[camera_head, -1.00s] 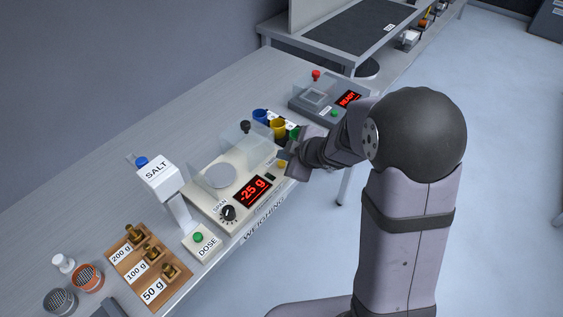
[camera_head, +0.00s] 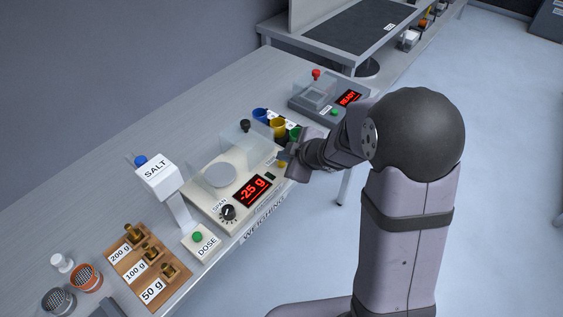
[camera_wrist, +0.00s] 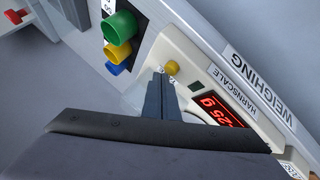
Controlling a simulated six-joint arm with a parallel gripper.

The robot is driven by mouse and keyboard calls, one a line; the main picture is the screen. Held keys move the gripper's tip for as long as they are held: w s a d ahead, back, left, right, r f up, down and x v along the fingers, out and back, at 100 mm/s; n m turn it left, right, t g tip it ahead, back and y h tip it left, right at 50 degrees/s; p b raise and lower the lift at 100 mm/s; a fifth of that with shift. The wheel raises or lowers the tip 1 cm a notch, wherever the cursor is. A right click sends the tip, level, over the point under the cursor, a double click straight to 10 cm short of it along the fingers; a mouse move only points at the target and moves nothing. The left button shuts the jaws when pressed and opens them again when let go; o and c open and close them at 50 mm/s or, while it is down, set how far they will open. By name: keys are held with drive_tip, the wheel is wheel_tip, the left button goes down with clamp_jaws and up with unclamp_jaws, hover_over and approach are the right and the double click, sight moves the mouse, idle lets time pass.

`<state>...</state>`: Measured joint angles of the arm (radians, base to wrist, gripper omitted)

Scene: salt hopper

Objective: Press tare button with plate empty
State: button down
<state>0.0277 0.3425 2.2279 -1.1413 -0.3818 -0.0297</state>
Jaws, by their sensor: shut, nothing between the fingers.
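The scale (camera_head: 204,207) stands on the bench with a round plate (camera_head: 220,175) that is empty. Its red display (camera_head: 253,190) reads -25 g. A small yellow button (camera_head: 281,163) sits at the scale's right end; it also shows in the wrist view (camera_wrist: 172,67). My gripper (camera_head: 284,155) is shut and empty, close to the yellow button. In the wrist view the closed fingers (camera_wrist: 161,78) appear beside the button; I cannot tell whether they touch it.
Blue, yellow and green cups (camera_head: 278,127) stand just beyond the scale. The salt hopper (camera_head: 158,180), a green dose button (camera_head: 197,237) and brass weights (camera_head: 151,252) on a wooden board are to the left.

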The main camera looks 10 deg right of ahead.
drive_tip(key=shift+f+b, duration=0.45)
drive_tip(key=shift+f, duration=0.1)
idle(0.8)
drive_tip(key=shift+r, duration=0.15)
drive_tip(key=shift+r+p, duration=0.85)
drive_tip(key=shift+p, duration=0.25)
wheel_tip(320, 180, up, 5)
drive_tip(key=p, duration=0.5)
idle(0.8)
